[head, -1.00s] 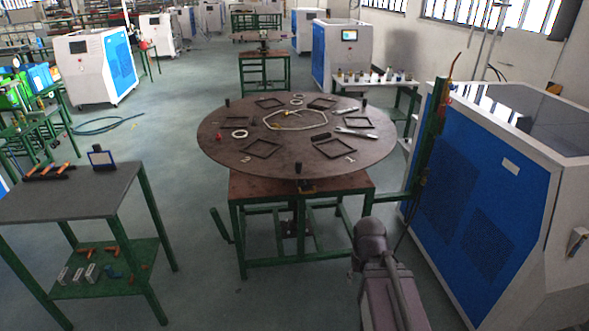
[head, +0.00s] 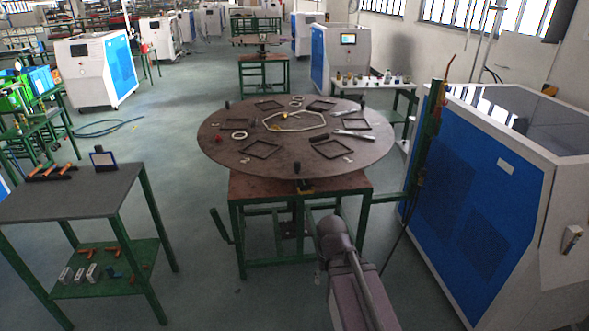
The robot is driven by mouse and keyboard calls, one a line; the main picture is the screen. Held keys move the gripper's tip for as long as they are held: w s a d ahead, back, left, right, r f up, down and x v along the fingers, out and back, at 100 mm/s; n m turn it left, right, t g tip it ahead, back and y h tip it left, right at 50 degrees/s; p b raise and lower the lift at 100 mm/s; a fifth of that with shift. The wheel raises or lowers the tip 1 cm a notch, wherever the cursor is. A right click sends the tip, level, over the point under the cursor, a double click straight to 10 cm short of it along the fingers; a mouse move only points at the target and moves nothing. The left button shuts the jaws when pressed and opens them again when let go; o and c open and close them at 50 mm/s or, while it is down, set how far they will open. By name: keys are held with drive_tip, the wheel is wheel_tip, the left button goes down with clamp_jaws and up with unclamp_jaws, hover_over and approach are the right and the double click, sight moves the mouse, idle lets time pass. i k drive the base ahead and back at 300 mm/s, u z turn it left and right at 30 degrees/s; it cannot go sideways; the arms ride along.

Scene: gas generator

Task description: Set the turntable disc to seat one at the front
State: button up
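The turntable disc (head: 295,160) is a round, brown plate on a green-legged stand in the middle of the head view. Square dark frames mark seats around it. Pale marks that look like numbers lie near its front edge: a 2 (head: 244,161) at front left and a 1 (head: 348,160) at front right. My arm shows at the bottom, right of centre, in front of the stand. My gripper is not visible.
A grey side table (head: 70,195) with tools stands at left. A blue and white machine (head: 490,200) and a green post (head: 425,145) stand close at right. Loose tools and rings lie on the disc. The floor between side table and stand is clear.

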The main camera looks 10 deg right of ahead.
sight(304, 147)
drive_tip(key=z, duration=0.05)
drive_tip(key=i, duration=1)
drive_tip(key=u, duration=0.05)
